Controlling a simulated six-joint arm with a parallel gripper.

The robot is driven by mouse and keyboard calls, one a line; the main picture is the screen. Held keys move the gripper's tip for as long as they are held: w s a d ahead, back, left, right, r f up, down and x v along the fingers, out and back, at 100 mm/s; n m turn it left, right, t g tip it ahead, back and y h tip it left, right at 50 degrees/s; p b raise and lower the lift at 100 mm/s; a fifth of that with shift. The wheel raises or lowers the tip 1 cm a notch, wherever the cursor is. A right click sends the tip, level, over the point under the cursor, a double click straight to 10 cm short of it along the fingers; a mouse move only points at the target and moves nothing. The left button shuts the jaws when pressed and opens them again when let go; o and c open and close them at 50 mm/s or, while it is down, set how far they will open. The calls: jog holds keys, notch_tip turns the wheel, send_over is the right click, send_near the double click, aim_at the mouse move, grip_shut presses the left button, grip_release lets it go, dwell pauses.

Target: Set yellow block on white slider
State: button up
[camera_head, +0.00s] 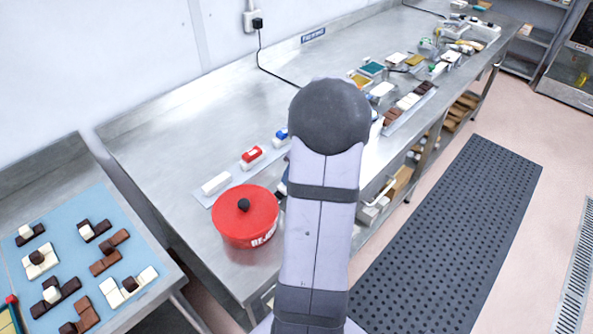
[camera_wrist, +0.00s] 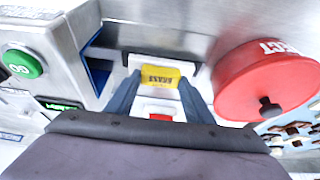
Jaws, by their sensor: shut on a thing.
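In the wrist view a yellow block (camera_wrist: 160,76) with dark lettering sits between the fingertips of my gripper (camera_wrist: 160,90). My gripper is shut on it. A white piece with a red part (camera_wrist: 160,116) shows between the fingers, below the block in the picture. In the head view a plain white piece (camera_head: 216,184), which may be the white slider, lies on a pale strip near the table's front. A white piece with a red top (camera_head: 252,157) and one with blue (camera_head: 282,138) lie farther along. My arm hides the gripper and yellow block there.
A red round pot (camera_head: 245,215) stands beside the strip; it also shows at the right in the wrist view (camera_wrist: 265,80). A green GO button (camera_wrist: 20,64) is on a metal box at the left. Bare steel table lies behind the strip.

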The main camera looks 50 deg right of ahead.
dwell(0.4)
jog(key=o, duration=1.1)
jog(key=b+v, duration=0.2)
jog(key=v, duration=0.5)
jog(key=shift+r, duration=0.2)
